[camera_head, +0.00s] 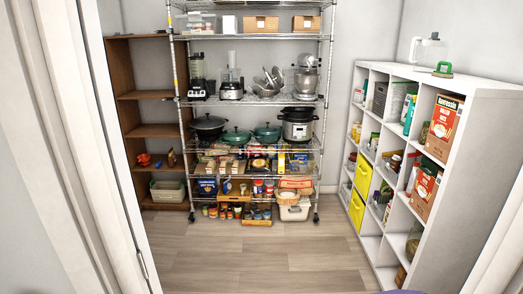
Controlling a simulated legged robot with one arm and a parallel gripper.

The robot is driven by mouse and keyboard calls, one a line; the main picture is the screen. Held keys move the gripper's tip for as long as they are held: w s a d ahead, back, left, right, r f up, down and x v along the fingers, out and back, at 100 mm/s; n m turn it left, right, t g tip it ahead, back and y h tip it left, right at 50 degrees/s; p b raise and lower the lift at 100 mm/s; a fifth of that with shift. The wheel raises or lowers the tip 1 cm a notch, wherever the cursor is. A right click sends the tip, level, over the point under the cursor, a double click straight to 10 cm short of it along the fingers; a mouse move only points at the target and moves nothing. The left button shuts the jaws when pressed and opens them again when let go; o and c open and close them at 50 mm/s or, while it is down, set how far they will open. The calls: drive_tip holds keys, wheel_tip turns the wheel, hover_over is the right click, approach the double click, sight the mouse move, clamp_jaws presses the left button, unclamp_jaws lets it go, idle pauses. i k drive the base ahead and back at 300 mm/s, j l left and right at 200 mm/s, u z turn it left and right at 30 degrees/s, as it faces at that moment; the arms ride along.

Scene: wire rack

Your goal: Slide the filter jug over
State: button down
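A clear, pale jug (431,52) stands on top of the white cubby shelf at the right, near its far end and by the wall. It looks upright, with a handle on its left side. I take it to be the filter jug; fine detail is too small to tell. My gripper is not in view.
A green handled object (442,70) sits just in front of the jug on the white cubby shelf (480,85). The nearer shelf top is bare. A loaded wire rack (250,103) and a brown bookcase (145,86) stand at the back. The wooden floor (265,262) is clear.

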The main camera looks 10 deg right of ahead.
sight(430, 50)
drive_tip(key=i+z, duration=0.2)
drive_tip(key=i, duration=0.4)
drive_tip(key=i+z, duration=0.25)
drive_tip(key=i, duration=0.35)
drive_tip(key=i+j+z, duration=0.2)
drive_tip(key=i, duration=0.4)
